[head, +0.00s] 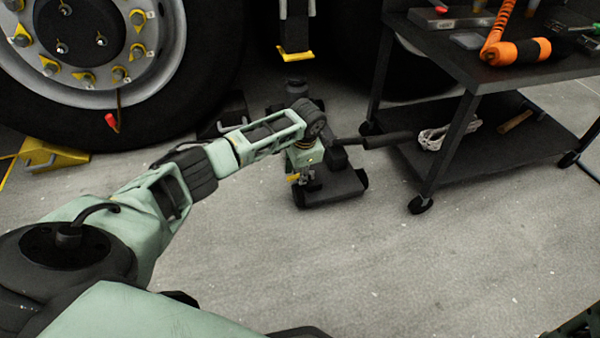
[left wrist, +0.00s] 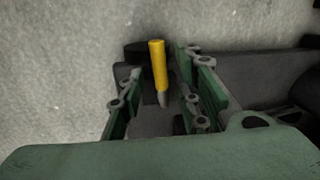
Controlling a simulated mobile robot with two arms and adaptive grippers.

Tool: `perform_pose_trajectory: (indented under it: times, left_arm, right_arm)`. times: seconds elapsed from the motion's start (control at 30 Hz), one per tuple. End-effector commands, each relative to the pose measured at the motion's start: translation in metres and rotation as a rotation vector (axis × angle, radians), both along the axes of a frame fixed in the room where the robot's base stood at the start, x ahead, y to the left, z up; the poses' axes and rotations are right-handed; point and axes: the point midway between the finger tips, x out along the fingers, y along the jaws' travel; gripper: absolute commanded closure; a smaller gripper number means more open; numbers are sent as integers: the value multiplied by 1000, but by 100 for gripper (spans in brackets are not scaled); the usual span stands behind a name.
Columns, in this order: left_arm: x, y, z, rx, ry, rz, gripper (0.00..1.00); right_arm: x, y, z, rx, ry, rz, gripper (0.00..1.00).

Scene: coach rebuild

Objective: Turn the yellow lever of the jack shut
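The dark jack (head: 330,190) stands on the floor in the middle of the head view, with its handle (head: 385,140) pointing right. The yellow lever (head: 294,178) shows small at its near left side. In the left wrist view the yellow lever (left wrist: 157,66) stands between the two fingers. My left gripper (head: 302,172) reaches down at the jack, and its fingers (left wrist: 158,98) are apart around the lever. A gap shows on each side, and I see no contact. The lever's lower end is partly hidden. My right gripper is not in view.
A black cart (head: 450,60) with tools on top stands right of the jack. A large wheel (head: 90,60) is behind left, with a yellow chock (head: 55,153) by it. A yellow-ended post (head: 295,52) hangs behind the jack. The floor in front is clear.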

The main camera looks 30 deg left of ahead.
Motion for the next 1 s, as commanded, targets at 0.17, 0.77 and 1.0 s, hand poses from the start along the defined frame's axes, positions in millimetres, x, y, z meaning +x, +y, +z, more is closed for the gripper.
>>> perform_pose_trajectory:
  times: [0.17, 0.77, 1.0]
  left_arm:
    - [0, 0, 0, 0, 0, 0, 79]
    - [0, -1, 0, -1, 1, 0, 100]
    - [-2, -2, 1, -1, 2, 4, 100]
  right_arm:
    - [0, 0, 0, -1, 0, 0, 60]
    - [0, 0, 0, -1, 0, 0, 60]
    - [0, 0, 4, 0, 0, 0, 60]
